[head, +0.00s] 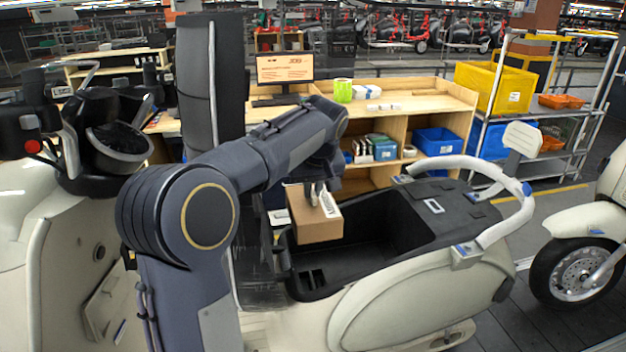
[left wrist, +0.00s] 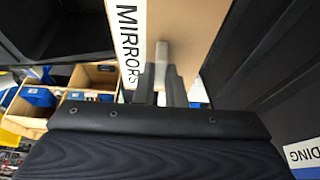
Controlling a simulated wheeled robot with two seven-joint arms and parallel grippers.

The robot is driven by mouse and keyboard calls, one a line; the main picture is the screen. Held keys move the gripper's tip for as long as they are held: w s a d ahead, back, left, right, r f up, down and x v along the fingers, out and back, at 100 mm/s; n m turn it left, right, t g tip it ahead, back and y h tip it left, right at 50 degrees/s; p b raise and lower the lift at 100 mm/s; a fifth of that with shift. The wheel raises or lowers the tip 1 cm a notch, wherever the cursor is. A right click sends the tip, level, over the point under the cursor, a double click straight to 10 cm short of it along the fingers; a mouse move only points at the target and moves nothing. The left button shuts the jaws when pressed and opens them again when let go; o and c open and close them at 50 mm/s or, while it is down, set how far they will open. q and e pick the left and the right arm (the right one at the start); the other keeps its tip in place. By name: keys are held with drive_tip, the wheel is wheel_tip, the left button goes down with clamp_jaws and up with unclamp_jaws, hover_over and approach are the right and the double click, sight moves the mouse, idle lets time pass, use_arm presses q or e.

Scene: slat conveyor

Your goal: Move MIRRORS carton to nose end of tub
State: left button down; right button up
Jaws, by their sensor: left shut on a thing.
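The brown MIRRORS carton (head: 312,226) hangs at the left end of the black open tub (head: 385,248) in the scooter body. Its white label, reading MIRRORS, faces the left wrist camera, and the carton (left wrist: 180,25) fills the top middle of that view. My left gripper (head: 318,190) is shut on the carton's upper part; its fingers (left wrist: 165,75) also show in the left wrist view. The carton's lower edge appears above the tub floor, but I cannot tell whether it touches a wall. My right gripper is out of view.
The tub's right part is covered by a black lid-like panel (head: 440,208) with a white grab rail (head: 510,220) around it. The tub's middle floor looks empty. A wooden workbench (head: 410,95) with a monitor stands behind. Another scooter (head: 590,230) stands at right.

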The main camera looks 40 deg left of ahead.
sight(313, 205)
use_arm(q)
drive_tip(key=shift+f, duration=0.95)
wheel_tip(313, 205, down, 5)
drive_tip(key=shift+r+b, duration=0.2)
drive_tip(key=shift+b, duration=0.85)
wheel_tip(313, 205, down, 14)
drive_tip(key=b, duration=1.1)
drive_tip(key=shift+f, duration=0.2)
drive_tip(key=shift+f+b, duration=0.3)
drive_tip(key=shift+b, duration=0.1)
drive_tip(key=c, duration=1.4)
unclamp_jaws()
